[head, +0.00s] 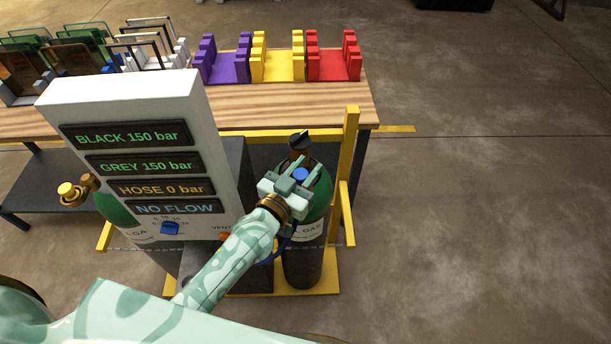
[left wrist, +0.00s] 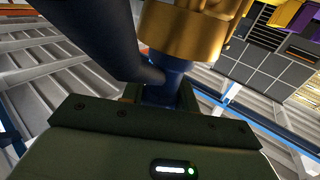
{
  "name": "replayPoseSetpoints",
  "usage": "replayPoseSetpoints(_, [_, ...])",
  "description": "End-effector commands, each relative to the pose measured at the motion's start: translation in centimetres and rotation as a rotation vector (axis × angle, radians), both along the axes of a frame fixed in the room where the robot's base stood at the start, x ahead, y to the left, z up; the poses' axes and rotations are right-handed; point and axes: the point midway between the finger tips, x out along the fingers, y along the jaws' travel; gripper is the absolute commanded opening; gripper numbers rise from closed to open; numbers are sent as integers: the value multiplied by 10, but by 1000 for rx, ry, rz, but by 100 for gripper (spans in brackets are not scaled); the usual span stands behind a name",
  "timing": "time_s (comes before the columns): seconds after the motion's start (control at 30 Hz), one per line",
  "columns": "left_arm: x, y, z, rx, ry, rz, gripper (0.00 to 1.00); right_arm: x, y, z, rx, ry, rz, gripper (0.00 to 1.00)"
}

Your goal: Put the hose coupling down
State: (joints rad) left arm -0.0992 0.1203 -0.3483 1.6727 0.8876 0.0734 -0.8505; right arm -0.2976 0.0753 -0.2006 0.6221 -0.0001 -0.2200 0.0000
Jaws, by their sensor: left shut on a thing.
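My left gripper (head: 290,185) is shut on the hose coupling, whose blue part (head: 301,174) shows between the fingers in the head view. In the left wrist view the blue coupling (left wrist: 165,90) sits between the jaws, with a large brass piece (left wrist: 190,32) directly above it. I cannot tell whether that brass belongs to the coupling or the valve. A thick dark blue hose (left wrist: 95,38) runs beside it. The gripper is at the right gas cylinder (head: 322,192), just in front of its brass valve (head: 300,156) with a black knob. My right gripper is out of view.
A white panel (head: 130,112) reads BLACK 150 bar, GREY 150 bar, HOSE 0 bar, NO FLOW. A left cylinder (head: 115,212) has a brass valve (head: 72,191). A yellow frame (head: 347,165) flanks the right cylinder. A wooden table (head: 290,102) behind carries coloured racks. Floor at right is clear.

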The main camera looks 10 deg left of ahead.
Motion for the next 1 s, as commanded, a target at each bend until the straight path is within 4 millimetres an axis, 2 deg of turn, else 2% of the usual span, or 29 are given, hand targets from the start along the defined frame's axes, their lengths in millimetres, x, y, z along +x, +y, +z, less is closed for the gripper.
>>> replayPoseSetpoints(0.03, [0,0,-10,2,-1,-1,7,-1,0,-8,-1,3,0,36])
replayPoseSetpoints(0.1, [1,0,-14,-1,-2,0,7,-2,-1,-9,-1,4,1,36])
replayPoseSetpoints(0.5, [0,0,-17,-1,-2,1,7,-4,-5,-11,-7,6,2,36])
replayPoseSetpoints(0.53, [0,0,-17,-1,-2,0,38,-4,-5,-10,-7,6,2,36])
replayPoseSetpoints(0.6, [0,0,-16,-1,-2,1,52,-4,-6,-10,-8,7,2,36])
replayPoseSetpoints(0.83, [0,0,-16,-1,-2,1,52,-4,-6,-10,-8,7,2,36])
replayPoseSetpoints(0.93, [0,0,-10,-2,-3,1,52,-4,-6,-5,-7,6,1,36])
replayPoseSetpoints(1.0, [-9,3,-13,0,1,0,52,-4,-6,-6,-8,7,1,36])
